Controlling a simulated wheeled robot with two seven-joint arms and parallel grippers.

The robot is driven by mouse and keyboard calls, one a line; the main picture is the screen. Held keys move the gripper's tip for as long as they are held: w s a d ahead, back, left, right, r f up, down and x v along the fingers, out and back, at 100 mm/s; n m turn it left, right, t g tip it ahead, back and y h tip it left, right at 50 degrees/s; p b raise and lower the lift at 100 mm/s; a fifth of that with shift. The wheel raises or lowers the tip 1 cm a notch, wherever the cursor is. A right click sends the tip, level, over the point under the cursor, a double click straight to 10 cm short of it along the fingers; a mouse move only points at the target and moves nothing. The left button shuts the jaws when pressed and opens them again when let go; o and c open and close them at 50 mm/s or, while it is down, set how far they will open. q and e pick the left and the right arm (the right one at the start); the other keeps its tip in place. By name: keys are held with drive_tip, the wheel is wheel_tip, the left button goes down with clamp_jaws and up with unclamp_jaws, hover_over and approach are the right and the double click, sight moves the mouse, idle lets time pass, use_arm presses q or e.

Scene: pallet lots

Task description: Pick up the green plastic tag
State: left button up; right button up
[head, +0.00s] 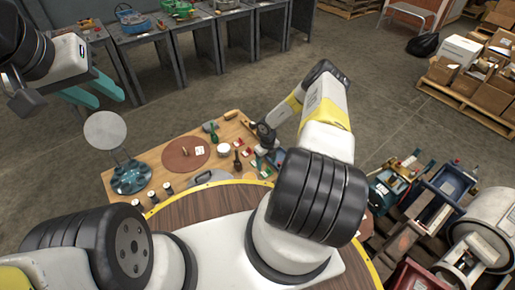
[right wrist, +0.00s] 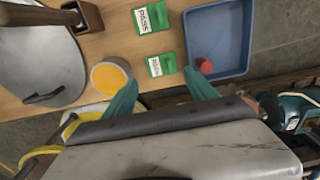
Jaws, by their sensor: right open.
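Two green tags marked PASS lie flat on the wooden table in the right wrist view: the nearer green tag (right wrist: 161,65) and a farther green tag (right wrist: 151,18). My right gripper (right wrist: 163,82) is open and empty, with its teal fingers on either side of the nearer tag's near edge. I cannot tell its height above the table. In the head view my right gripper (head: 264,158) is over the table's right side, partly hidden by my arm. My left gripper (head: 109,98) is open and empty, away to the left of the table.
A blue tray (right wrist: 219,40) holding a red object (right wrist: 205,65) stands right of the tags. A round container with a yellow top (right wrist: 108,77) is to their left. The wooden table (head: 148,156) also bears a brown round mat (head: 176,160) and several small items. Crates and tools crowd the right.

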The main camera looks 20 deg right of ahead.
sight(266, 173)
drive_tip(key=f, duration=0.6)
drive_tip(key=shift+d+f, duration=0.2)
drive_tip(key=shift+c, duration=0.4)
drive_tip(key=c, duration=1)
drive_tip(key=shift+r, duration=0.1)
drive_tip(key=shift+c, duration=0.2)
